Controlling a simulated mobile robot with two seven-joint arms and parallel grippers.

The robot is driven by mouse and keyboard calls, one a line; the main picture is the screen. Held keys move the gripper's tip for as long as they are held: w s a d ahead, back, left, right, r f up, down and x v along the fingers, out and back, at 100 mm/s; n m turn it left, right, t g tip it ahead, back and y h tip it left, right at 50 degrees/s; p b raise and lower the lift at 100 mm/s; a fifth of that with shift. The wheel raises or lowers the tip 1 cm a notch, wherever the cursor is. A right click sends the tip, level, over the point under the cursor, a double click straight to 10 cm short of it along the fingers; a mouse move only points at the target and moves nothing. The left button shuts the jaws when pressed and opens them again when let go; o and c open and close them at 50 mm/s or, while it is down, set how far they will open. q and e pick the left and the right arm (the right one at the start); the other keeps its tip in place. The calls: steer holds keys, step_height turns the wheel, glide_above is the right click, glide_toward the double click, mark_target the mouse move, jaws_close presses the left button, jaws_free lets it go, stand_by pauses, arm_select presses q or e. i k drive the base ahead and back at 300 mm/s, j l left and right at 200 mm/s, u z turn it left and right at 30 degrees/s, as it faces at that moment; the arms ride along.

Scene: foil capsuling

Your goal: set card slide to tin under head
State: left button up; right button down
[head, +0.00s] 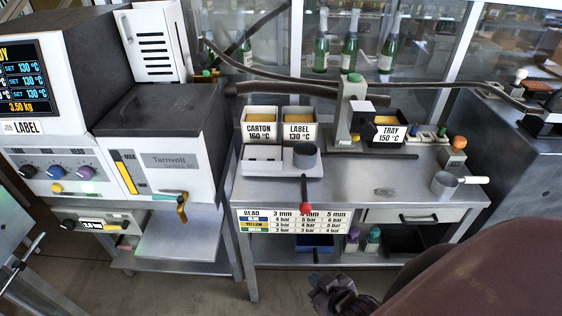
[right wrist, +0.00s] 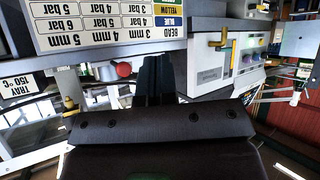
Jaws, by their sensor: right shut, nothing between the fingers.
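A white card (head: 295,221) with a bead chart, headed 3 mm, 4 mm and 5 mm, hangs on the front of the steel bench; it also shows upside down in the right wrist view (right wrist: 105,20). A red knob (head: 306,208) on a dark rod is in front of the card's top edge. A grey tin (head: 306,156) stands above it on a white base. I cannot tell which part is the card slide. My right gripper (head: 332,292) is low in front of the bench, apart from the card; its dark fingers (right wrist: 157,76) are shut and empty. My left gripper is out of view.
The Tarnvolt machine (head: 178,165) stands at left. CARTON (head: 261,133) and LABEL (head: 299,132) bins and a TRAY bin (head: 391,132) are at the bench's back. A handled metal cup (head: 444,185) is at right. The bench's front middle top is mostly clear.

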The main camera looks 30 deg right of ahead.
mark_target(258, 159)
steer(key=j+z, duration=0.35)
steer(key=j, duration=0.15)
steer(key=j+z, duration=0.35)
steer(key=j, duration=0.2)
steer(key=i, duration=0.05)
